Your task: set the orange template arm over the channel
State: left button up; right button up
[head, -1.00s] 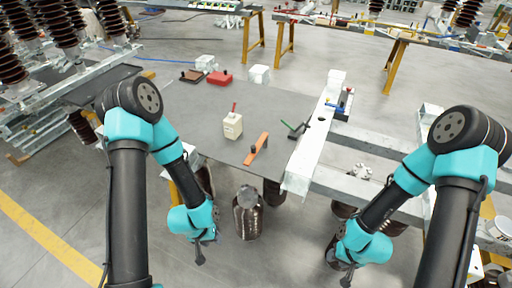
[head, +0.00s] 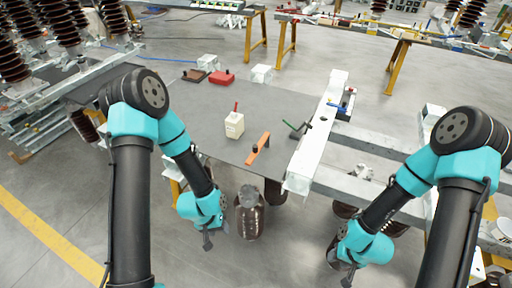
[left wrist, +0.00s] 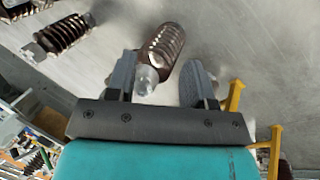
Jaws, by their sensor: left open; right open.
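The orange template arm (head: 258,149) lies flat on the grey table, with a dark knob on it. The channel (head: 318,130) is a long white beam along the table's right side, with a dark hole in its top. A green-handled tool (head: 294,127) lies at its left edge. My left gripper (head: 208,240) is open and empty, low in front of the table and apart from the template arm. In the left wrist view its two fingers (left wrist: 160,85) are spread, with a brown insulator beyond them. My right gripper (head: 347,278) is open and empty at the lower right.
A red box (head: 222,78) and a white block (head: 262,74) lie at the back. A brown insulator (head: 250,215) stands before the table. Grey table (head: 190,105) is clear at left.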

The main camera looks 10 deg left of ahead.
pick_arm(q)
jog(key=w+d+r+g, duration=0.1)
jog(key=w+d+r, duration=0.4)
jog(key=w, duration=0.4)
notch_tip(320, 180, up, 30)
jog(key=r+n+y, duration=0.1)
jog(key=n+y, duration=0.3)
send_over(255, 146)
jog(key=shift+f+t, duration=0.3)
notch_tip(255, 146, down, 18)
jog(key=shift+r, duration=0.25)
jog(key=shift+c, duration=0.5)
grip_shut()
